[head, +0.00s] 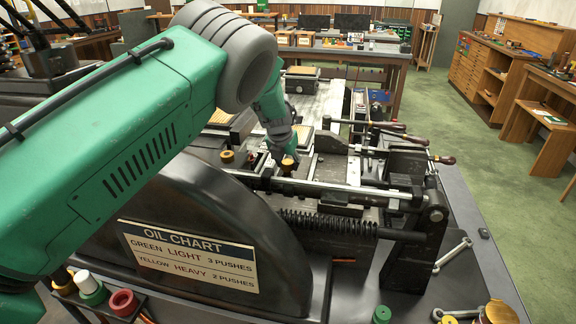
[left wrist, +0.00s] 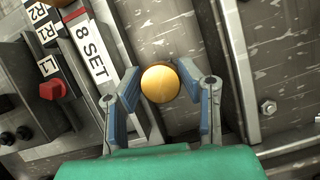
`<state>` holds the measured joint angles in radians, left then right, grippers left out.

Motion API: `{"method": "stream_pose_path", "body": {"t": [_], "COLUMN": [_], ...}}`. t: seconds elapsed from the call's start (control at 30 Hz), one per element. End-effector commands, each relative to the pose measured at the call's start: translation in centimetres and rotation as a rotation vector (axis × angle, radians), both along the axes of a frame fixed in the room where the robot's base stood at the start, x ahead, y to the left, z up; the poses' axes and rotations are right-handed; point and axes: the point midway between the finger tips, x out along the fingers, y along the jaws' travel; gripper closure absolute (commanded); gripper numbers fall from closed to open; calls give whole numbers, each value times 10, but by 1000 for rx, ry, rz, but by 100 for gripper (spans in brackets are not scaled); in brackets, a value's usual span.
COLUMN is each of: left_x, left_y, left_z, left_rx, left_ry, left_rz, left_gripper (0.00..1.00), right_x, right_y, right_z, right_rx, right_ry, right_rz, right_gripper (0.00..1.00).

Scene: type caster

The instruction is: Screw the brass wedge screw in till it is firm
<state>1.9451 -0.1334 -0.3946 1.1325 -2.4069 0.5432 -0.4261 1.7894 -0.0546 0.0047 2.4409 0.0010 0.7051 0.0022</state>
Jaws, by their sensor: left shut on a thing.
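The brass wedge screw (left wrist: 160,84) shows its round, yellow head from above in the left wrist view. My left gripper (left wrist: 163,86) has a blue-padded finger on each side of it and is shut on it. In the head view my green left arm reaches over the black machine, and the left gripper (head: 285,158) points down at the brass screw head (head: 288,164). The shank of the screw is hidden, so I cannot tell how deep it sits. My right gripper is not in either view.
A label plate reading "8 SET" (left wrist: 92,48) and a red button (left wrist: 53,90) lie left of the gripper. Handled levers (head: 390,132) and a coil spring (head: 328,222) are on the machine's right side. Another brass knob (head: 227,156) stands left of the gripper.

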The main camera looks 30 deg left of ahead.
Motion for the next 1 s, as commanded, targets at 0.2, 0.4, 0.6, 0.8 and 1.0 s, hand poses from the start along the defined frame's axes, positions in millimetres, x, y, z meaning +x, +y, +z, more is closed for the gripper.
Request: {"method": "stream_pose_path", "body": {"t": [0.2, 0.4, 0.6, 0.8, 1.0], "left_x": [0, 1, 1, 1, 0], "left_y": [1, 1, 1, 2, 2], "left_z": [-1, -1, -1, -1, 0], "left_rx": [-4, -2, 0, 2, 2], "left_ry": [-1, -2, -1, -1, 0], "left_rz": [-200, -389, -575, -728, -835], "left_gripper": [97, 97, 97, 97, 97], "right_x": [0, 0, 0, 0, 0], "right_y": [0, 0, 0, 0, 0], "right_z": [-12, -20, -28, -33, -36], "right_rx": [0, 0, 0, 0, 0], "right_ry": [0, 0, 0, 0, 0], "right_rz": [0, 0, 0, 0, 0], "right_gripper": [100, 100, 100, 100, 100]}}
